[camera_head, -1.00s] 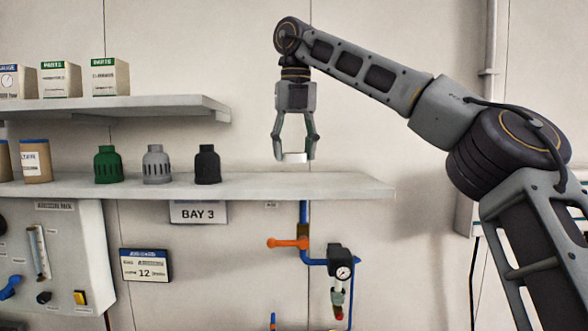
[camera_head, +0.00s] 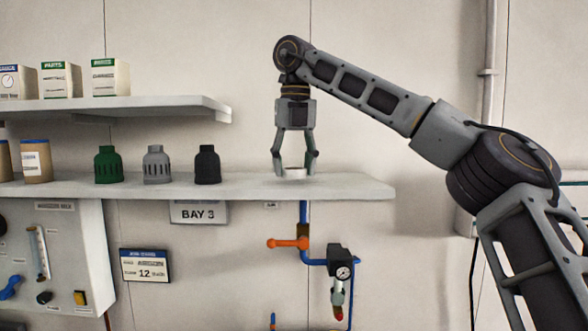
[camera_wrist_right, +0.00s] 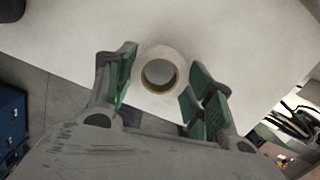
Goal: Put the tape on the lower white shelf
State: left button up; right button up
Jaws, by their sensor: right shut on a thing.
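The tape (camera_head: 294,172) is a white roll, held low between the fingertips of my right gripper (camera_head: 295,169). In the right wrist view the tape (camera_wrist_right: 142,66) shows its brown core and open hole, with the green finger pads of the gripper (camera_wrist_right: 160,85) on either side. The gripper points straight down over the right part of the lower white shelf (camera_head: 350,187). The tape is at or just above the shelf's top; I cannot tell if it touches. The shelf also fills much of the wrist view (camera_wrist_right: 235,40). My left gripper is out of view.
Green (camera_head: 109,165), grey (camera_head: 156,165) and black (camera_head: 207,165) containers stand left of the gripper on the lower shelf. The upper shelf (camera_head: 160,106) holds several boxes and ends left of my gripper. The shelf around the tape is clear.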

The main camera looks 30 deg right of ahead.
jog(key=shift+f, duration=0.55)
jog(key=shift+f, duration=0.15)
jog(key=o, duration=1)
jog(key=shift+c, duration=0.2)
jog(key=shift+r, duration=0.2)
notch_tip(320, 180, up, 10)
jog(key=s, duration=0.1)
jog(key=shift+s, duration=0.15)
dwell(0.4)
jog(key=shift+a+r, duration=0.15)
jog(key=shift+r, duration=0.05)
jog(key=shift+s+r, duration=0.1)
jog(key=shift+r, duration=0.5)
dwell(0.7)
